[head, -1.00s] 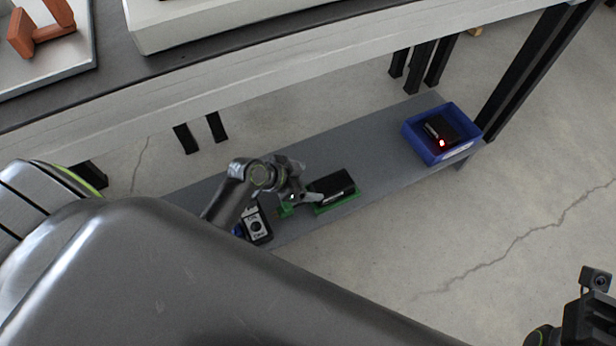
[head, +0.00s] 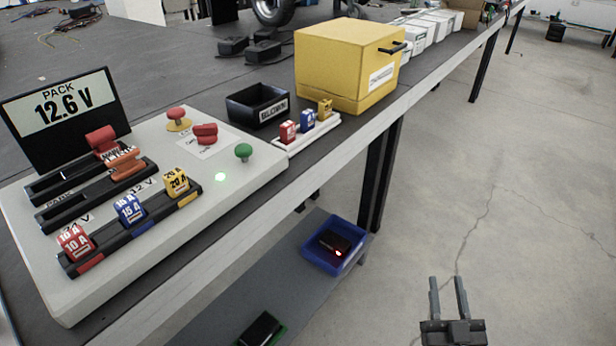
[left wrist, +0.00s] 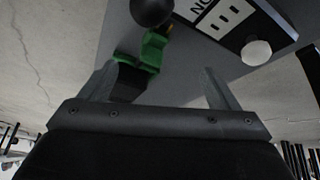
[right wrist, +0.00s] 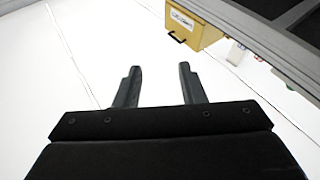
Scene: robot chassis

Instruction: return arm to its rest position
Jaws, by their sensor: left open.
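My left gripper (left wrist: 157,85) shows only in the left wrist view. Its two fingers are wide apart with nothing between their tips. Beyond them are a green piece (left wrist: 150,52), a dark ball-shaped part (left wrist: 152,10) and a device with a white knob (left wrist: 256,52) and a pale label, over a grey surface. My right gripper (head: 447,285) is at the lower right of the head view, above bare floor and clear of the bench. In the right wrist view (right wrist: 160,72) its fingers are also apart and empty.
The bench holds a grey panel (head: 235,172) with coloured fuses, a black bin (head: 257,105) and a yellow box (head: 345,68). On the lower shelf (head: 262,285) are a blue bin (head: 318,262) and a black block (head: 260,328) on green.

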